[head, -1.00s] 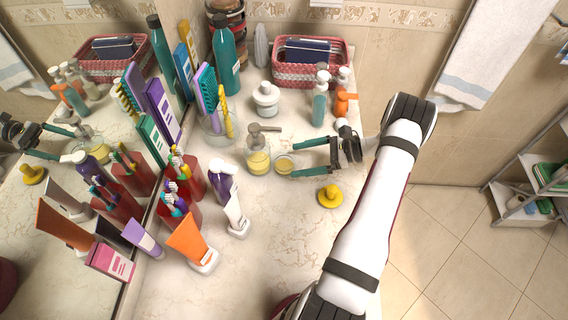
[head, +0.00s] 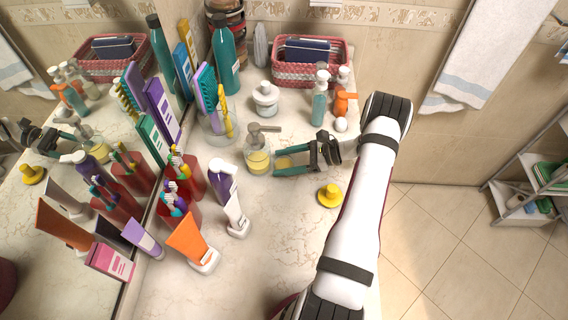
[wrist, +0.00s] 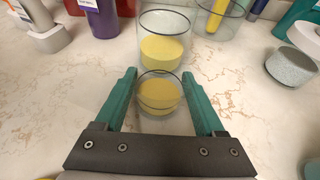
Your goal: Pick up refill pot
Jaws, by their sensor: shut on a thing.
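The refill pot (wrist: 160,95) is a small round clear pot with yellow contents. In the wrist view it sits between the two green fingers of my gripper (wrist: 159,78), which is shut on it. In the head view the pot (head: 284,162) is partly hidden by the fingers of my gripper (head: 281,161). I cannot tell whether it touches the counter. A larger glass dispenser with yellow contents and a grey pump (head: 258,161) stands just left of the pot, close beyond it in the wrist view (wrist: 162,50).
A yellow knobbed object (head: 330,196) lies right of the pot. A white lidded jar (head: 266,100) and a teal pump bottle (head: 320,100) stand behind. Red cups with toothbrushes (head: 180,205) and tubes crowd the left by the mirror. The front counter is clear.

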